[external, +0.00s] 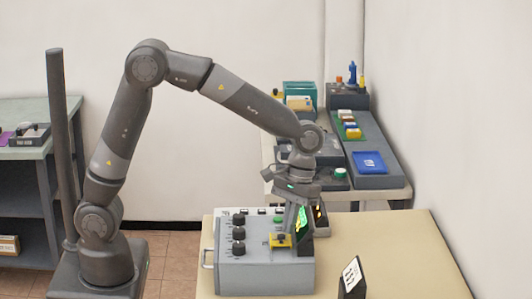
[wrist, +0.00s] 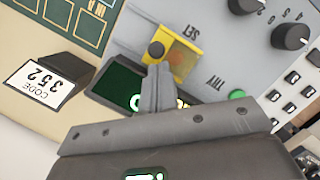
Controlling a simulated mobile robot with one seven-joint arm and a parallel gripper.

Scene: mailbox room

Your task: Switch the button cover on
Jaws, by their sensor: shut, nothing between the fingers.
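The button cover (wrist: 186,45) is a yellow piece on the grey control box, near the label SET. A dark round knob (wrist: 156,48) sits at its left end in the wrist view, and an orange-red patch shows within the yellow. My gripper (wrist: 158,70) is shut and empty, pointing down. Its fingertips overlap the cover's edge in the wrist view; I cannot tell whether they touch it. In the external view my gripper (external: 289,230) is just above the cover.
The control box (external: 255,275) has black knobs (external: 238,234), a green button (wrist: 237,95) and a dark screen (wrist: 112,85) partly behind my fingers. A card reading CODE 352 (wrist: 38,86) stands nearby. The table (external: 400,260) is clear at right.

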